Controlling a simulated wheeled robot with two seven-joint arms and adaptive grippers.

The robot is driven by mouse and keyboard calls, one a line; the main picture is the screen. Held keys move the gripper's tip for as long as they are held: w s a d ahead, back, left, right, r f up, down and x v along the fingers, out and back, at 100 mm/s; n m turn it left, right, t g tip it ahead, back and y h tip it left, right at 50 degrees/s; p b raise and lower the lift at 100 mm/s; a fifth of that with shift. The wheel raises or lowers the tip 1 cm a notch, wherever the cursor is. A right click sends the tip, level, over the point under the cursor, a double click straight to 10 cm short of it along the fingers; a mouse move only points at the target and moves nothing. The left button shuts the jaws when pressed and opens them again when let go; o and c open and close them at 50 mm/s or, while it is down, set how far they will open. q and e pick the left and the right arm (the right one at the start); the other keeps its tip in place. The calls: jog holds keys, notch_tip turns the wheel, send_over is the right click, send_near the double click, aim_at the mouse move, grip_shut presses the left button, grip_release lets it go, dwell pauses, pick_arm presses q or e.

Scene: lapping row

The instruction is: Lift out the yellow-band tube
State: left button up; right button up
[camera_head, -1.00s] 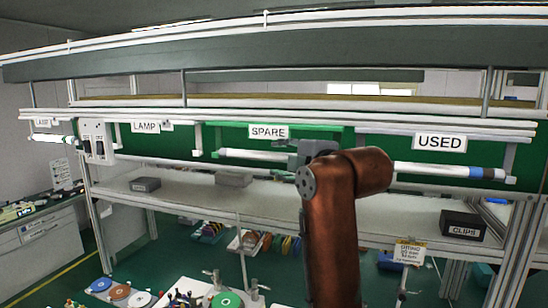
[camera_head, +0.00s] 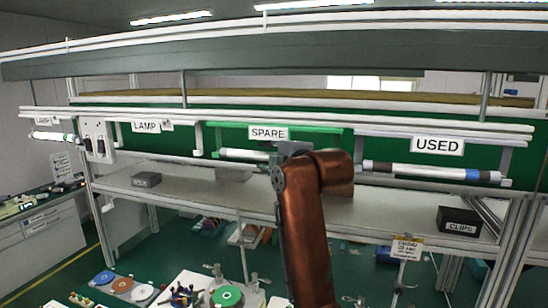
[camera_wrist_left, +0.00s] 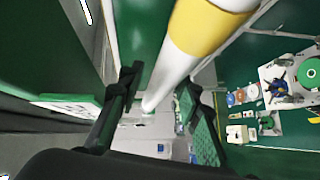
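The yellow-band tube (camera_wrist_left: 205,30) shows large in the left wrist view, white with a wide yellow band near the top. It runs between the two fingers of my left gripper (camera_wrist_left: 163,108), which are apart with gaps beside the tube. In the head view, a white tube (camera_head: 240,155) lies level under the SPARE sign (camera_head: 268,133), on the green-topped holder. My left gripper (camera_head: 286,150) is at this tube, mostly hidden behind my arm, and no yellow band shows there. My right gripper is not in view.
A tube with blue and grey bands (camera_head: 440,171) lies under the USED sign (camera_head: 438,146) to the right. A switch box (camera_head: 98,138) hangs left of the LAMP sign. A CLIPS box (camera_head: 459,221) and a small dark box (camera_head: 146,180) stand on the shelf below.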

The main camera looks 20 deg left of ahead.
pick_arm(q)
jog(key=shift+w+a, duration=0.1)
jog(key=shift+a, duration=0.05)
jog(key=c, duration=0.5)
grip_shut()
jog(key=shift+r, duration=0.6)
jog(key=shift+s+r+b, duration=0.1)
jog(key=shift+s+b, duration=0.2)
jog(key=shift+b, duration=0.15)
jog(key=s+b, duration=0.6)
jog(key=s, duration=1.1)
jog(key=shift+s+a, duration=0.2)
jog(key=shift+s, duration=0.05)
